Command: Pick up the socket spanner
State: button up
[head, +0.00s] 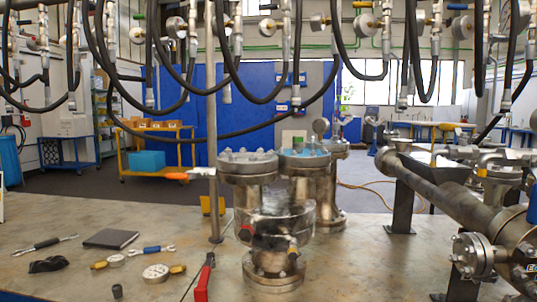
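Several hand tools lie on the worn metal bench top (100,222); I cannot tell for sure which is the socket spanner. A slim metal tool with a dark grip (45,245) lies at the far left. A short spanner with a blue middle (152,250) lies right of it. A long tool with a red handle (203,281) lies near the front, beside the flanged vessel (272,270). A small dark cylinder (117,291), perhaps a socket, stands at the front edge. My gripper is not clearly visible in the head view.
A dark pad (110,239), black cloth-like item (48,265) and two gauges (155,273) lie among the tools. A thin upright post (212,130) and flanged vessels (313,190) stand mid-bench. Large pipework (455,200) fills the right. Black hoses (245,95) hang above.

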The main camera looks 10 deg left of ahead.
aim_at(200, 292)
jog(key=i+j+z, duration=0.15)
jog(key=j, duration=0.5)
jog(key=i+j+z, duration=0.1)
jog(key=j, duration=0.6)
jog(key=i+j+z, duration=0.15)
jog(key=j, duration=0.5)
jog(key=j+z, duration=0.1)
jog(key=j, duration=0.6)
jog(key=i+j+z, duration=0.1)
jog(key=i+j, duration=0.35)
